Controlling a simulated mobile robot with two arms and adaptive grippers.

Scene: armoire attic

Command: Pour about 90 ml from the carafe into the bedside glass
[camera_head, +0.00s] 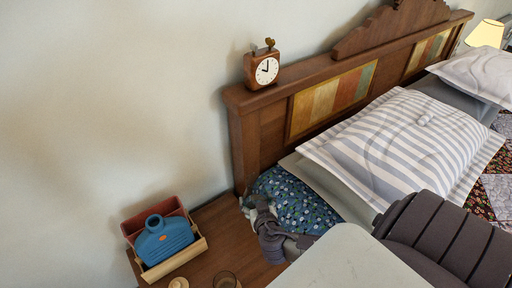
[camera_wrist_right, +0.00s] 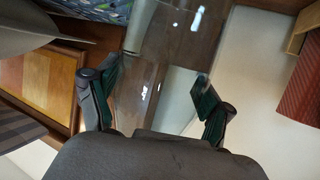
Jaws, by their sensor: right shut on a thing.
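My right gripper (camera_wrist_right: 152,92) is shut on the clear glass carafe (camera_wrist_right: 150,65), which runs between its two fingers in the right wrist view. In the head view the right gripper (camera_head: 268,228) is at the bedside table's edge, beside the bed; the carafe is hard to make out there. The carafe's fill level and exact tilt cannot be told. The bedside glass (camera_head: 226,281) stands on the wooden bedside table (camera_head: 212,250), cut off by the bottom edge, left of and nearer than the gripper. My left gripper is not in view.
A small round pale object (camera_head: 178,283) lies near the glass. The headboard (camera_head: 262,135) carries a clock (camera_head: 263,68). Pillows (camera_head: 405,145) lie on the bed.

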